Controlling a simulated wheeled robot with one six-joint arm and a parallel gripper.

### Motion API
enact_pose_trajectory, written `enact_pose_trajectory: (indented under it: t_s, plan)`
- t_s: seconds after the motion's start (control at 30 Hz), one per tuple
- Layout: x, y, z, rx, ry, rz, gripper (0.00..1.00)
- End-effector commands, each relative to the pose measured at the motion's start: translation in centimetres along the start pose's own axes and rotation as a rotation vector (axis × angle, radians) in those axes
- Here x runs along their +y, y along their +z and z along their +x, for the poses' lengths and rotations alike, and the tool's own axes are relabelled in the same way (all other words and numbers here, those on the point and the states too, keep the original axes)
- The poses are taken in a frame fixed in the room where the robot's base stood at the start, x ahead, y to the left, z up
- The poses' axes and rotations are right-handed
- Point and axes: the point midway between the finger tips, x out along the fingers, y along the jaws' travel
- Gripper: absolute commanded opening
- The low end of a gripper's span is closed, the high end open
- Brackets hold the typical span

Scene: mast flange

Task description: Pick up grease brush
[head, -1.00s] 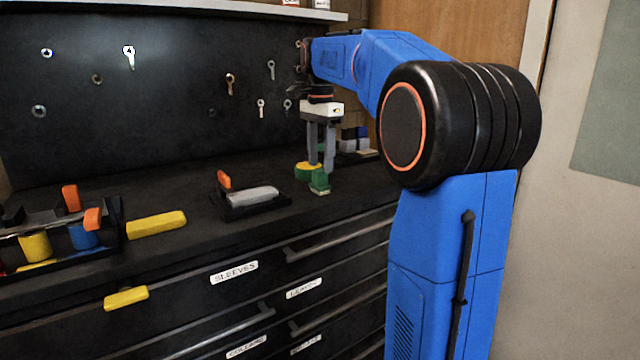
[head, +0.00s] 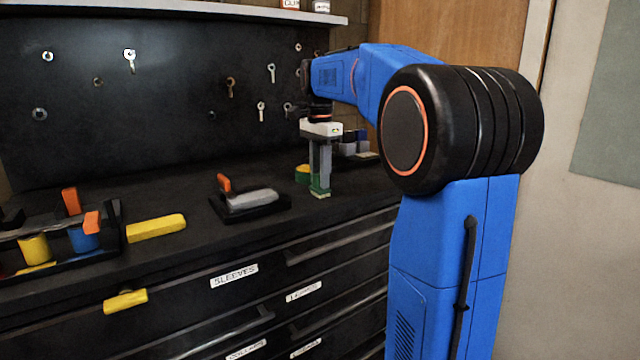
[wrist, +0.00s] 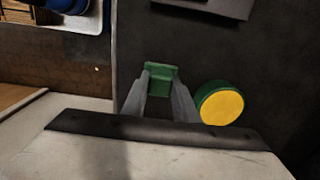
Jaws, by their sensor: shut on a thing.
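The grease brush (head: 320,191) is a small green block with a pale lower edge. It stands at the right of the black worktop, near the front edge. My gripper (head: 320,182) points down and is shut on its green upper part. In the wrist view the green brush (wrist: 161,70) sits between the two grey fingertips (wrist: 160,78). The bottom of the brush is at or very close to the worktop; I cannot tell if it touches. A round green tin with a yellow top (wrist: 220,104) stands beside the gripper, also seen behind it in the head view (head: 302,174).
A black holder with a grey piece and orange tab (head: 250,201) lies left of the gripper. A yellow block (head: 156,227) and a black tray of coloured items (head: 60,250) are further left. A pegboard with hanging keys (head: 170,90) rises behind. Small boxes (head: 355,143) stand behind right.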

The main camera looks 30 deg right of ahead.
Motion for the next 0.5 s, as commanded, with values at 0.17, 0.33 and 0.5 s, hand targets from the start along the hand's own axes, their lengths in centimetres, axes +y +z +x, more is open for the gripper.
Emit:
enact_pose_trajectory:
  t_s: [0.17,0.33,0.5]
  plan:
    - [-0.1,0.0,-0.8,0.001,-0.002,0.000,0.03]
    - [-0.1,0.0,-3.5,0.001,-0.003,0.000,0.03]
    - [-0.1,0.0,-6.6,0.001,-0.003,0.001,0.03]
